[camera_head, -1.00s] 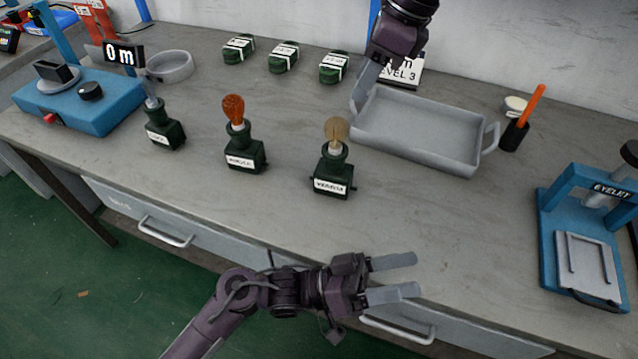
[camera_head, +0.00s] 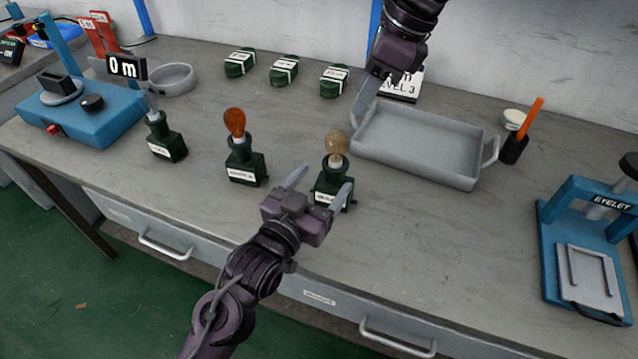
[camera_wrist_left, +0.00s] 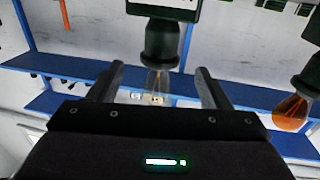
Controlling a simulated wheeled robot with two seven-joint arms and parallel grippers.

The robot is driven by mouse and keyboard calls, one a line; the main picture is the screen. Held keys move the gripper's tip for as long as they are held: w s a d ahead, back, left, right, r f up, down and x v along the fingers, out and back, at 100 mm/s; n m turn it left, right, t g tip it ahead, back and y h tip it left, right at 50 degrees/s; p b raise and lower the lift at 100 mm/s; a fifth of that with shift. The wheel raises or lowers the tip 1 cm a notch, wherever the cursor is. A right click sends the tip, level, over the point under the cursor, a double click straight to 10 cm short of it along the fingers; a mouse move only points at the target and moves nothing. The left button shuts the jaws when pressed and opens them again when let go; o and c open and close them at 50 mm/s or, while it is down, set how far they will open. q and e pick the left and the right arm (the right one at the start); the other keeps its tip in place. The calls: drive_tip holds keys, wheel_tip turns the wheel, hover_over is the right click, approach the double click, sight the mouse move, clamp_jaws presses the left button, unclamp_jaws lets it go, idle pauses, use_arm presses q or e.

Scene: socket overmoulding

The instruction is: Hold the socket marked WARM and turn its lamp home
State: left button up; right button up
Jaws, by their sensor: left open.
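Three dark green sockets with lamps stand upright on the bench; their labels are too small to read surely. The right socket (camera_head: 332,178) carries a pale yellowish lamp (camera_head: 336,143). The middle socket (camera_head: 246,166) carries an orange lamp (camera_head: 235,121), and the left socket (camera_head: 167,144) a clear one. My left gripper (camera_head: 319,187) is open, its fingers reaching either side of the right socket's front. In the left wrist view, the pale lamp (camera_wrist_left: 158,84) shows between the open fingers, upside down. My right gripper (camera_head: 364,94) hangs by the tray's left end; its jaw gap is unclear.
A grey tray (camera_head: 370,160) stands right of the sockets. Several green banded blocks (camera_head: 284,70) lie behind them. A blue device (camera_head: 80,126) and grey ring dish (camera_head: 171,80) are at left; a blue eyelet press (camera_head: 560,232) is at right.

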sight(337, 132)
use_arm(q)
drive_tip(key=x, duration=0.7)
drive_tip(key=shift+w+d, duration=0.2)
drive_tip(key=shift+w, duration=0.15)
drive_tip(key=c, duration=1.1)
use_arm(e)
drive_tip(key=o, duration=0.5)
drive_tip(key=shift+a, duration=0.2)
drive_tip(key=shift+o, duration=0.2)
drive_tip(key=a+n+h, duration=0.1)
drive_tip(key=n, duration=0.1)
drive_tip(key=a+n, duration=0.1)
drive_tip(key=n, duration=0.1)
drive_tip(key=shift+w+a+f+g+h, duration=0.1)
drive_tip(key=shift+a+f+g+h, duration=0.1)
drive_tip(key=shift+f+g+h, duration=0.15)
drive_tip(key=n, duration=0.1)
drive_tip(key=a+n+h, duration=0.1)
drive_tip(key=n, duration=0.1)
drive_tip(key=shift+w+r, duration=0.1)
drive_tip(key=shift+r, duration=0.05)
drive_tip(key=shift+w+a+r+n+h, duration=0.1)
drive_tip(key=shift+r+n+h, duration=0.1)
drive_tip(key=shift+n+h, duration=0.25)
drive_tip(key=shift+a+r+n+h, duration=0.1)
drive_tip(key=shift+r+n+h, duration=0.1)
drive_tip(key=shift+n, duration=0.45)
wheel_tip(337, 132, down, 12)
drive_tip(key=shift+r, duration=0.1)
